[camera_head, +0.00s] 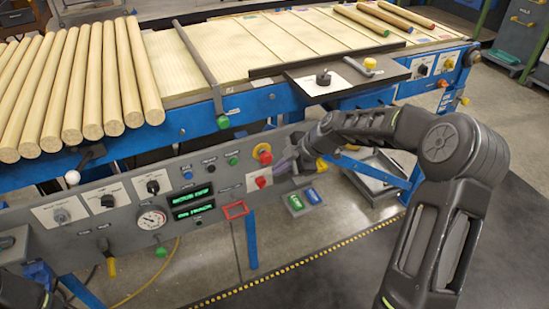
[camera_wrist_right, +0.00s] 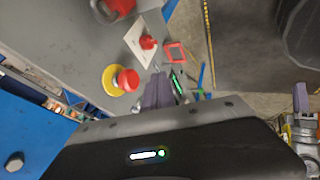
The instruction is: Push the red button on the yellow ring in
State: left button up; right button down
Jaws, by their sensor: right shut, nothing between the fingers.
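The red button on the yellow ring (camera_head: 264,153) is on the grey control panel (camera_head: 105,236), right of its middle. In the right wrist view its red cap (camera_wrist_right: 128,80) stands out from the yellow ring (camera_wrist_right: 113,81). My right gripper (camera_head: 279,169) is shut and empty, just right of and slightly below the button in the head view. Its fingers (camera_wrist_right: 158,91) show beside the red cap in the right wrist view; I cannot tell whether they touch it. Part of my left arm shows at the bottom left corner, without its fingers.
A second red button on a white plate (camera_head: 261,182) sits just below, close to my right gripper. The blue conveyor rail (camera_head: 190,122) with wooden rods runs above.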

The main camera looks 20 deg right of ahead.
aim_at(269, 157)
pick_arm(q)
jog(key=shift+r+p, duration=0.45)
jog(key=shift+r, duration=0.15)
pick_arm(e)
jog(key=w, duration=0.3)
jog(key=shift+w+d+r, duration=0.1)
jog(key=shift+w, duration=0.3)
